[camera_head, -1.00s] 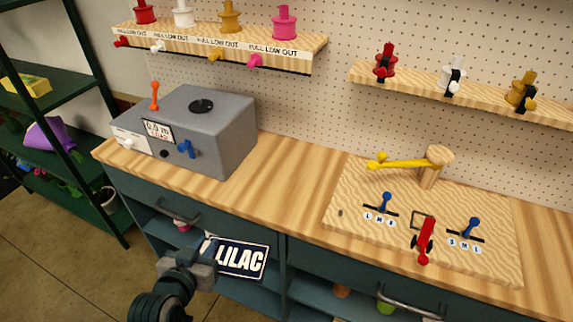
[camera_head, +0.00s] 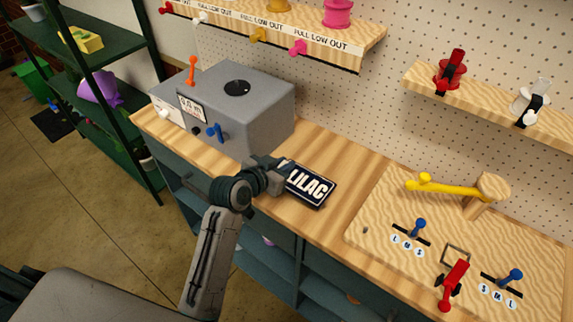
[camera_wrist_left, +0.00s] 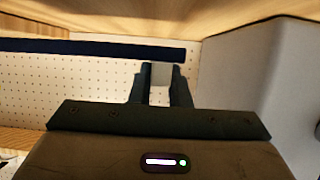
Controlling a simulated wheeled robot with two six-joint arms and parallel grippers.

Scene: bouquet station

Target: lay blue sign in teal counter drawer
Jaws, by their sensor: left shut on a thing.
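The blue sign (camera_head: 311,187), a dark blue plate with a white border and the word LILAC, is tilted above the wooden counter top. My left gripper (camera_head: 284,173) is shut on its left end. In the left wrist view the sign (camera_wrist_left: 90,47) shows edge-on as a dark blue bar at the jaws (camera_wrist_left: 160,85). The teal counter (camera_head: 268,232) has its front below the sign, partly hidden by my left arm. I cannot make out its drawer handle or whether a drawer is open. My right gripper is out of view.
A grey machine (camera_head: 240,115) with an orange lever stands left behind the sign. A wooden board (camera_head: 390,215) with blue and red levers and a yellow arm lies to the right. Bare counter top (camera_head: 345,160) lies between. A dispenser shelf (camera_head: 330,50) hangs above.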

